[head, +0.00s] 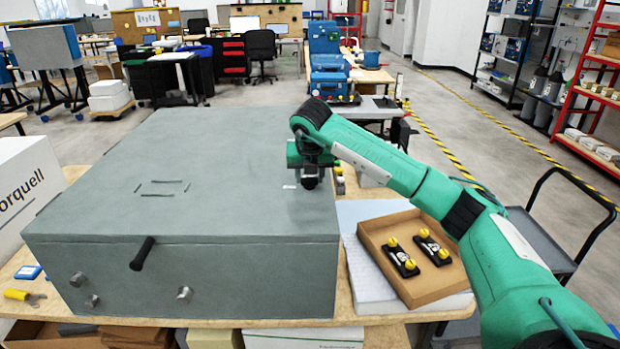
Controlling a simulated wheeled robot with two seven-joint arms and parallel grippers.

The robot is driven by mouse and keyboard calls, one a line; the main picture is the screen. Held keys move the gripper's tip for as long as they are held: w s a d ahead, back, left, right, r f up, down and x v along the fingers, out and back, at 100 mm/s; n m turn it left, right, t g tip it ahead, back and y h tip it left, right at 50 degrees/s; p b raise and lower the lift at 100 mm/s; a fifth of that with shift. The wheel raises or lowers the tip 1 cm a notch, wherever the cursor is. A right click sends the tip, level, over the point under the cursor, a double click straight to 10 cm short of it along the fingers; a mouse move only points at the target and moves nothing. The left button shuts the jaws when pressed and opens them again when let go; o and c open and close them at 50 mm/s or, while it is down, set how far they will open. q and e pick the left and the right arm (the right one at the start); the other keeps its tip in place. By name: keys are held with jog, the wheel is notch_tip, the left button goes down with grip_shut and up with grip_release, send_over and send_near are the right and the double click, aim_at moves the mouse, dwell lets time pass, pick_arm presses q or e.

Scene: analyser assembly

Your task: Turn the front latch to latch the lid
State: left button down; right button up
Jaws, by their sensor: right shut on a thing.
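The grey analyser box (235,280) stands on a wooden table with its flat lid (200,150) down. A black handle-like bar (142,253) sticks out at a slant from its front face, near the lid's edge; I cannot tell whether it is the front latch. Several round metal knobs (184,294) are lower on that face. My right gripper (310,181) points down at the lid's right edge, shut on a small part there. Its fingers and arm largely hide that part, so I cannot tell what it is. My left gripper is not in view.
A cardboard tray (436,291) with two black pieces bearing yellow knobs (402,257) lies right of the box. A yellow-handled tool (18,295) lies at the table's left. A trolley (545,243) stands at right. My right arm crosses above the tray.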

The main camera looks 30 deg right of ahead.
dwell(0.3)
jog(key=o, duration=1)
jog(key=shift+r, duration=0.1)
jog(key=shift+b+v, duration=1.2)
jog(key=shift+v, duration=5.65)
jog(key=shift+a, duration=0.1)
